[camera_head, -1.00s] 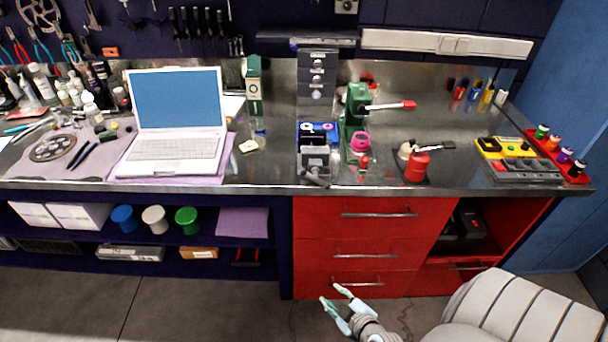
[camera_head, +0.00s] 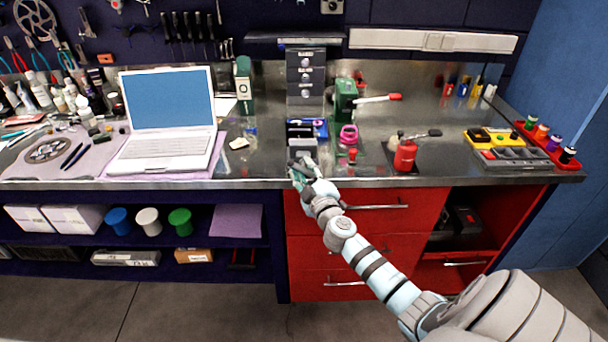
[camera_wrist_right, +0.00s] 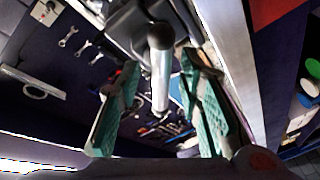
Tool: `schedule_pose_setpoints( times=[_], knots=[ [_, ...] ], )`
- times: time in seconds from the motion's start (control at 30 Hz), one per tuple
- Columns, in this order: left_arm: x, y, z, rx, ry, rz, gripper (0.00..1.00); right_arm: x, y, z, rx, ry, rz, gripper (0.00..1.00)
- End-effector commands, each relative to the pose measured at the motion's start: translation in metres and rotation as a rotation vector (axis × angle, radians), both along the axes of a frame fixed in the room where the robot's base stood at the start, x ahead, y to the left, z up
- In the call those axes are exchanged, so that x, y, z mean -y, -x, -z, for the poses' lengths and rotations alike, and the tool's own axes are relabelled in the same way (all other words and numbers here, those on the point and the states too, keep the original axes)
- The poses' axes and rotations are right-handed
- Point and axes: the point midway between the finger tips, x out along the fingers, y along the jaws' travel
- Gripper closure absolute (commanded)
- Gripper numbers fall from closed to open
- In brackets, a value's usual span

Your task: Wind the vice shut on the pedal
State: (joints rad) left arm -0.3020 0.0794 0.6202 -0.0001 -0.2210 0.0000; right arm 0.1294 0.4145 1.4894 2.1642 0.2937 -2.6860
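The vice (camera_head: 301,135) is a dark grey block at the front edge of the bench. In the right wrist view, a grey metal bar with a rounded end (camera_wrist_right: 160,65) stands out in front of a dark body, which looks like the vice's handle or screw. My right gripper (camera_head: 301,167) is at the bench's front edge, just in front of the vice. Its two green-padded fingers (camera_wrist_right: 158,95) are open, one on each side of the bar, with gaps showing. I cannot make out the pedal. My left gripper is not in view.
A blue tray (camera_head: 319,126) lies just behind the vice. A laptop (camera_head: 165,120) is at the left. Red drawers (camera_head: 380,225) lie below the bench edge.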

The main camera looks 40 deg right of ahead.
Motion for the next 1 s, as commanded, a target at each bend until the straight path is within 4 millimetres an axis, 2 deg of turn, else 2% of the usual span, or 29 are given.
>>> schedule_pose_setpoints(
  times=[0.3, 0.37, 0.5, 0.53, 1.0],
  knots=[
    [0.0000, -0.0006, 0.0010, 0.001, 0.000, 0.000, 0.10, 0.0019, -0.0044, -0.0007, 0.000, -0.001, 0.000, 0.67],
    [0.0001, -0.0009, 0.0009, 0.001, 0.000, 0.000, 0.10, 0.0019, -0.0043, -0.0006, 0.000, -0.001, 0.000, 0.75],
    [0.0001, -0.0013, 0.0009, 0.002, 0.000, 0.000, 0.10, 0.0015, -0.0043, -0.0002, 0.000, -0.001, -0.001, 0.98],
    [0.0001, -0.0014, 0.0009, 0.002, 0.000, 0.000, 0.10, 0.0012, -0.0043, -0.0001, -0.001, -0.001, -0.001, 1.00],
    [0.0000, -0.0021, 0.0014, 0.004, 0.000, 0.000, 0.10, 0.0003, -0.0046, 0.0006, 0.019, -0.029, -0.003, 1.00]
  ],
)
